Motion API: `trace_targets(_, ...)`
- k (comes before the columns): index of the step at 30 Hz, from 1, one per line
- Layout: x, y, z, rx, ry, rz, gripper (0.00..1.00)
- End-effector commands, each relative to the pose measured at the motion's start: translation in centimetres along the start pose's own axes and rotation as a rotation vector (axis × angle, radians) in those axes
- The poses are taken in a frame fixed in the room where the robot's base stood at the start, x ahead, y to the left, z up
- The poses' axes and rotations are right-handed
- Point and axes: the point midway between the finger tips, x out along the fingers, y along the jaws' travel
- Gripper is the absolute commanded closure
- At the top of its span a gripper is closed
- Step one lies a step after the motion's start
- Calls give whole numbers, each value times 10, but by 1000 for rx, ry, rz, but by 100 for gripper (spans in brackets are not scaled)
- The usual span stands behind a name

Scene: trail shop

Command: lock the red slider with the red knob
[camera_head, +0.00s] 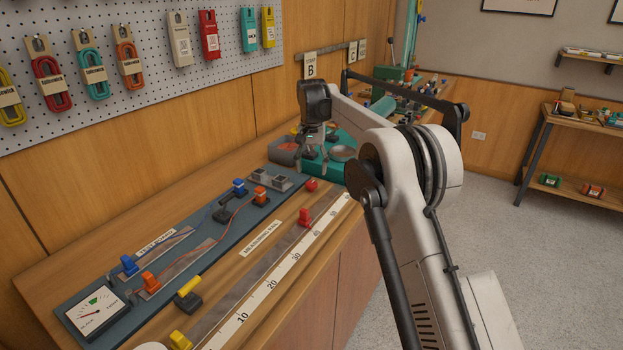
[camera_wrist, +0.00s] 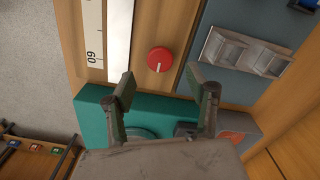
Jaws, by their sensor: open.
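The red slider (camera_head: 305,217) sits on the metal rail along the measuring scale (camera_head: 277,278), between the 30 and 40 marks. It is not visible in the wrist view. The red knob (camera_head: 312,185) stands on the bench by the far end of the rail. In the wrist view the round red knob (camera_wrist: 160,60) shows a white mark and lies just ahead of the gap between my fingers. My gripper (camera_head: 318,163) is open and empty, pointing down over the bench beyond the knob. In the wrist view its two fingers (camera_wrist: 160,82) are apart.
A yellow slider (camera_head: 180,341) is at the rail's near end.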

Motion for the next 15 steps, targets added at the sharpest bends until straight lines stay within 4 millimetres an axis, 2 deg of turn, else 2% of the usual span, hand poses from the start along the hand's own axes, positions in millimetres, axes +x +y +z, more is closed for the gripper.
trace_targets(3,-24,0,0,0,0,0,48)
trace_targets(7,-45,0,0,0,0,0,48)
trace_targets(15,-64,0,0,0,0,0,48)
